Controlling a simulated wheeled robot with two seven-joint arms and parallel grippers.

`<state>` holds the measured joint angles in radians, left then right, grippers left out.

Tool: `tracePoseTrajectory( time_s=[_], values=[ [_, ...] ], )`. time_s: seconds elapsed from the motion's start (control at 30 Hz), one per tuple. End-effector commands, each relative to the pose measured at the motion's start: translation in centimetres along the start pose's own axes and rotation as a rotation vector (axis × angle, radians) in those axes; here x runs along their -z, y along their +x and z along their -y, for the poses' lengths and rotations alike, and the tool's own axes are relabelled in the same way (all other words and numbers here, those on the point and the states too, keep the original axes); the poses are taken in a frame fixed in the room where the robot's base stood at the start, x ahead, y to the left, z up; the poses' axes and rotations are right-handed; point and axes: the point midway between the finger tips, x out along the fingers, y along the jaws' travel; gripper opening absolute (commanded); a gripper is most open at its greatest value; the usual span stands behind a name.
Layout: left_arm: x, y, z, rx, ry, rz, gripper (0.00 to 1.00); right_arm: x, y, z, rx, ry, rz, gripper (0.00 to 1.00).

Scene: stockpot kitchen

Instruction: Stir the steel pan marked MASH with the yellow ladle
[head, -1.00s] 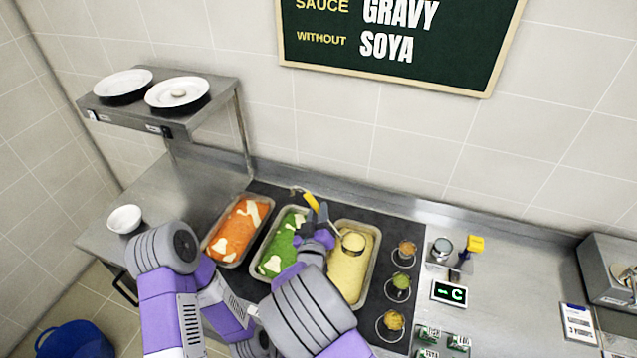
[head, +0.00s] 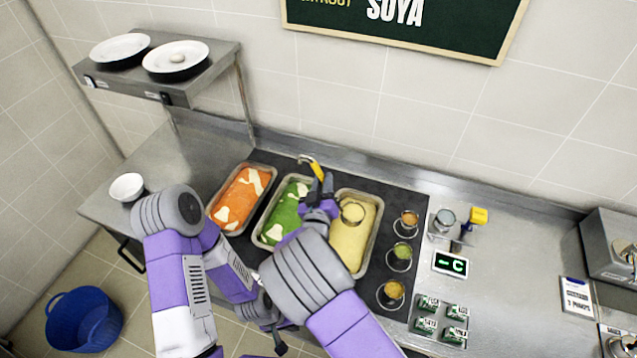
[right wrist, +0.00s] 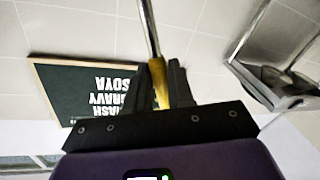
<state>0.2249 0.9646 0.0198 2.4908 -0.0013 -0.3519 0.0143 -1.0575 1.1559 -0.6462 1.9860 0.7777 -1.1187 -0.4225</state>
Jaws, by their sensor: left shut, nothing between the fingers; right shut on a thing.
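The steel pan of pale yellow mash (head: 372,236) is the rightmost of three pans on the dark counter strip; no MASH marking is readable on it. My right gripper (head: 322,188) is shut on the yellow handle of the ladle (head: 314,167), above the gap between the green and pale pans. The ladle's round bowl (head: 353,213) is at the mash surface in the far half of the pan; its depth is unclear. The right wrist view shows the yellow handle (right wrist: 160,88) between the fingers. My left gripper (head: 278,345) is shut and empty, low in front of the counter.
Pans of green (head: 284,215) and orange (head: 240,197) food stand to the left. Several small sauce cups (head: 398,257) line the right side. A scale display (head: 450,263) and a yellow-topped tool (head: 478,215) lie farther right. A plate shelf (head: 190,85) stands back left.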

Motion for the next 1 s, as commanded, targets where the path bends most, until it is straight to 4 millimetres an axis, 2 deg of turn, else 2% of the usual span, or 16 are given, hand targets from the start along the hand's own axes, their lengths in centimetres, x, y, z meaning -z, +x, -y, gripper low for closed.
tracePoseTrajectory(
  time_s=[0.77, 1.0],
  values=[
    [0.0, -1.2, -0.4, 0.000, 0.000, 0.000, 0.00, 0.9, 0.1, -9.4, -0.007, 0.518, 0.000, 0.00],
    [0.0, 0.2, 0.1, 0.000, 0.000, 0.000, 0.00, -1.4, 0.1, -11.8, -0.008, 0.683, 0.001, 0.00]
  ],
)
